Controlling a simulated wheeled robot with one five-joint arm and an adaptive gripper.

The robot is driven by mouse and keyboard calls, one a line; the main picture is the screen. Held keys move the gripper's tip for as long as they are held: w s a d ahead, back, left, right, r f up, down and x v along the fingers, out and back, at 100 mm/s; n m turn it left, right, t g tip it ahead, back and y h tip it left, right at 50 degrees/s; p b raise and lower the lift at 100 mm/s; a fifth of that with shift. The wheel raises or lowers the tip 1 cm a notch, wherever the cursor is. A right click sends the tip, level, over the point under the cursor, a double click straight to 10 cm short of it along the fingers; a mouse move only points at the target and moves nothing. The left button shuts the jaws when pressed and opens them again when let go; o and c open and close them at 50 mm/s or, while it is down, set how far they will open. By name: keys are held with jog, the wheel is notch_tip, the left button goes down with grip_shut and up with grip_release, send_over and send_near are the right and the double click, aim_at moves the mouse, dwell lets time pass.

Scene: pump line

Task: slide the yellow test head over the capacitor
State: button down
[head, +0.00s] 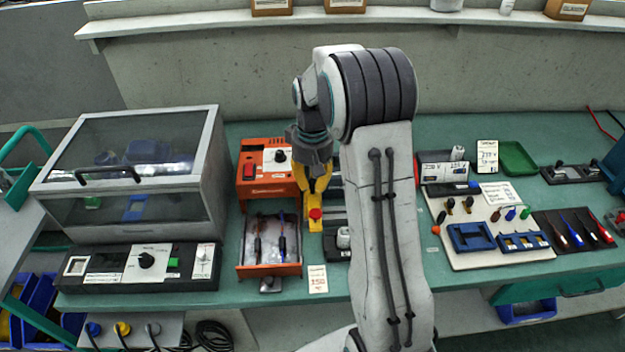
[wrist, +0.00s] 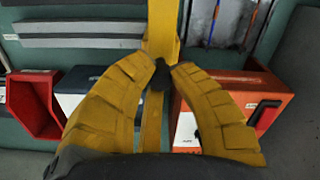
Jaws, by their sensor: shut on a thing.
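The yellow test head (head: 314,226) shows in the head view as a narrow yellow piece with a red knob, between the orange drawer and a dark block. It is a long yellow strip (wrist: 162,25) in the wrist view, running under and between my fingers. My gripper (head: 317,192) points down over its far end. In the wrist view my yellow fingertips (wrist: 160,76) close on a small dark part on the strip. I cannot single out the capacitor; my arm and gripper cover part of that area.
An orange unit (head: 265,187) and an open drawer with pens (head: 270,268) stand close on the left. A dark block with a white part (head: 343,238) is close on the right. Further left is a glass-lidded case (head: 205,165). A tool board (head: 495,262) lies to the right.

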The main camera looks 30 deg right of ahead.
jog(key=shift+w, duration=0.1)
jog(key=s+d, duration=0.2)
jog(key=d, duration=0.4)
jog(key=shift+s+d, duration=0.2)
jog(key=shift+s, duration=0.15)
jog(key=c, duration=1.1)
grip_release()
notch_tip(320, 180, up, 12)
